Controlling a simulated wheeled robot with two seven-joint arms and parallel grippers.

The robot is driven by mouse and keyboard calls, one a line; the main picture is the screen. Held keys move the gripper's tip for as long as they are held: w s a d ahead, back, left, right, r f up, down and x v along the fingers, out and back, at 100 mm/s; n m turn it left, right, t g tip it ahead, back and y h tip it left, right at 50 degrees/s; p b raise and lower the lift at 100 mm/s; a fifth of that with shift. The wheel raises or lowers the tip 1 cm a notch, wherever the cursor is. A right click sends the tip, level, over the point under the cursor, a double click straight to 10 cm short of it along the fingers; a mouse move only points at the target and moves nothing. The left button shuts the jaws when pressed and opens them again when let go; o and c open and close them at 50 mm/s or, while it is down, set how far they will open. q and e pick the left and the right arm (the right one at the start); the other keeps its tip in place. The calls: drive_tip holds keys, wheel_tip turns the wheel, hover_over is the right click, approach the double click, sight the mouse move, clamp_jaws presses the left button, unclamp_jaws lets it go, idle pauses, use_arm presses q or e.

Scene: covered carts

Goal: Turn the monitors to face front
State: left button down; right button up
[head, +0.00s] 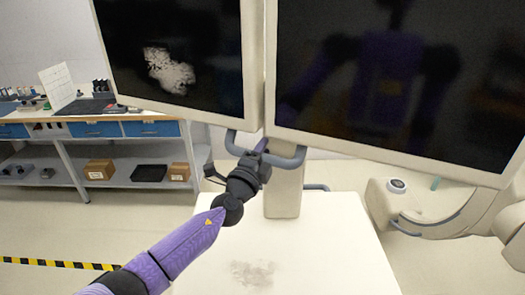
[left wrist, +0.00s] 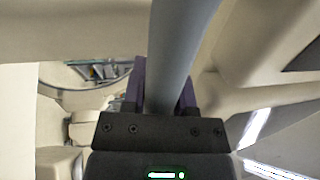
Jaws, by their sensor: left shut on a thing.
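Two dark monitors with cream frames fill the top of the head view: the left monitor (head: 185,50) and the larger right monitor (head: 400,75). The left one is angled relative to the right one, and their edges meet near the middle. A grey-blue handle bar (head: 285,160) curves out below them, in front of the cream post (head: 284,195). My left gripper (head: 257,152) is shut on this handle; in the left wrist view the grey handle (left wrist: 180,50) runs between its two purple fingers (left wrist: 163,95). My right gripper is not in view.
A cream cart top (head: 300,250) lies below the post. A cream machine part with a knob (head: 397,185) stands at the right. A workbench (head: 120,128) with blue drawers and boxes is at the left. Yellow-black tape (head: 55,263) marks the floor.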

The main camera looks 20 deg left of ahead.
use_arm(q)
drive_tip(key=shift+d+r+n+y+p, duration=0.1)
drive_tip(key=shift+d+n+y+p, duration=0.3)
drive_tip(key=shift+y, duration=0.1)
drive_tip(key=d+n+y+b, duration=0.1)
drive_tip(key=d+y, duration=0.1)
drive_tip(key=w+d+n+g+y+b, duration=0.1)
drive_tip(key=y, duration=0.1)
drive_tip(key=d+n+y+b, duration=0.1)
drive_tip(key=d+n+y, duration=0.1)
drive_tip(key=y, duration=0.1)
drive_tip(key=shift+w+d+g, duration=0.25)
drive_tip(key=shift+d+g, duration=0.1)
drive_tip(key=shift+g, duration=0.05)
drive_tip(key=shift+c, duration=2)
unclamp_jaws()
drive_tip(key=shift+s+a, duration=0.1)
drive_tip(key=shift+a, duration=0.15)
drive_tip(key=b+v, duration=0.1)
drive_tip(key=v, duration=0.9)
drive_tip(key=shift+d, duration=0.1)
